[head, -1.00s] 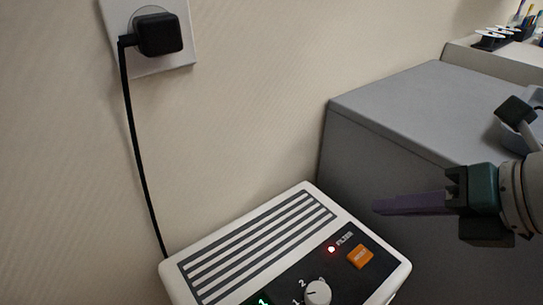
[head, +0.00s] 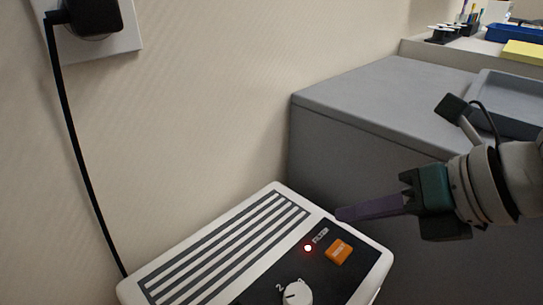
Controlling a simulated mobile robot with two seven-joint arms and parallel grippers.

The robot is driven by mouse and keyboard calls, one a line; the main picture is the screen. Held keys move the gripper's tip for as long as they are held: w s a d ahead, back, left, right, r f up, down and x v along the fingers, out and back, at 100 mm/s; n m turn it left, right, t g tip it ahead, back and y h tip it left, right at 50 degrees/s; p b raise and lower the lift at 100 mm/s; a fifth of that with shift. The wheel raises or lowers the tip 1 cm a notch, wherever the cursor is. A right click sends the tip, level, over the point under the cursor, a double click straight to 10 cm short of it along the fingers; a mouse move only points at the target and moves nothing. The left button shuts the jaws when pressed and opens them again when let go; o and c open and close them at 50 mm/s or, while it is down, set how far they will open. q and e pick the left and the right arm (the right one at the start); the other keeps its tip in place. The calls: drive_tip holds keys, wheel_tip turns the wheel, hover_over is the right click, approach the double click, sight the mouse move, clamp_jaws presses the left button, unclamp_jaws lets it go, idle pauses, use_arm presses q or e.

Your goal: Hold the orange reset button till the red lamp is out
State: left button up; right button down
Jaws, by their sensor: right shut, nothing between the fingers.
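The orange reset button (head: 339,252) sits on the dark panel at the right end of a white device (head: 133,286). The red lamp (head: 308,248) to the left of the button is lit, beside the word FILTER. My right gripper (head: 340,214) comes in from the right, its purple fingers shut and empty. In the picture its tips are just above the button, near the device's back right edge. I cannot tell how high they are over the device, but they do not cover the button. My left gripper is out of view.
A white knob (head: 297,292) is on the panel below the lamp. A black plug (head: 92,14) sits in the wall socket, its cable running down behind the device. A grey cabinet (head: 375,95) stands behind, with a grey tray (head: 505,95) on top.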

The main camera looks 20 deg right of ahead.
drive_tip(key=b, duration=0.3)
hover_over(346, 256)
wheel_tip(346, 256, down, 4)
drive_tip(key=shift+f, duration=0.45)
idle(0.5)
idle(0.8)
drive_tip(key=shift+f+b, duration=0.3)
drive_tip(key=shift+f, duration=0.1)
idle(0.5)
